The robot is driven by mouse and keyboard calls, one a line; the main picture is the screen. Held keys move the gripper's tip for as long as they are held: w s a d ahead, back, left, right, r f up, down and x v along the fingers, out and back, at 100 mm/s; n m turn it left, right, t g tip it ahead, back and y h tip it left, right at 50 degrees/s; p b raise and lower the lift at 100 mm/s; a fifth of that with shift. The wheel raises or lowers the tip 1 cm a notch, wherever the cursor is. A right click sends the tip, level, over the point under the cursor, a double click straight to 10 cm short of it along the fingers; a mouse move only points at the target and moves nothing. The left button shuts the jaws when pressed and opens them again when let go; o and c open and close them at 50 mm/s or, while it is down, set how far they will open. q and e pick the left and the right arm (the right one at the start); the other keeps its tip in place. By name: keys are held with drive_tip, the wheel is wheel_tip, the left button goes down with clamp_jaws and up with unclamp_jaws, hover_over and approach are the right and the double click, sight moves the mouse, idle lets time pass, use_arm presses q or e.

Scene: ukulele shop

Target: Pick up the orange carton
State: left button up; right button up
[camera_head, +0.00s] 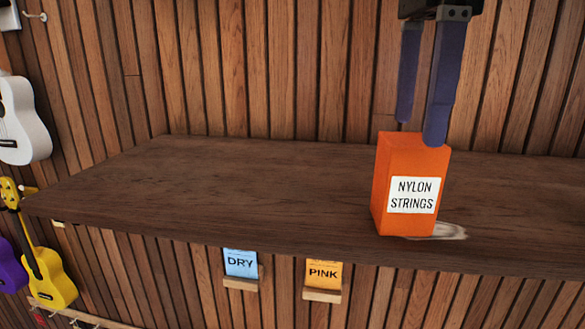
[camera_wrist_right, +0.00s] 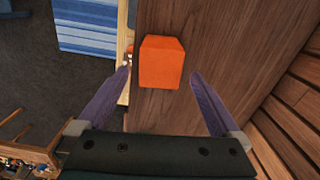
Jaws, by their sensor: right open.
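The orange carton (camera_head: 391,218) stands upright on a dark wooden shelf (camera_head: 220,185), near its front edge. It has a white label reading NYLON STRINGS. My right gripper (camera_head: 420,132) points down from above, open, with its two blue fingers over the top of the carton. In the head view one fingertip overlaps the carton's top edge; I cannot tell if it touches. In the right wrist view the carton's top (camera_wrist_right: 161,62) lies ahead of and between the spread fingers (camera_wrist_right: 160,75), with a gap on each side. My left gripper is not in view.
A slatted wood wall rises behind the shelf. Blue DRY (camera_head: 240,263) and yellow PINK (camera_head: 323,273) packets sit on small ledges below its front edge. White (camera_head: 22,125) and yellow (camera_head: 50,280) ukuleles hang at left. The shelf left of the carton is clear.

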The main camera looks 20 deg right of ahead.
sight(416, 140)
drive_tip(key=f+b, duration=0.2)
drive_tip(key=f, duration=0.2)
drive_tip(key=shift+s+f+b, duration=0.2)
drive_tip(key=shift+b, duration=0.1)
drive_tip(key=f+b, duration=0.3)
drive_tip(key=f, duration=0.2)
drive_tip(key=shift+w, duration=0.2)
drive_tip(key=shift+c, duration=0.2)
drive_tip(key=shift+r, duration=0.1)
drive_tip(key=c, duration=1.4)
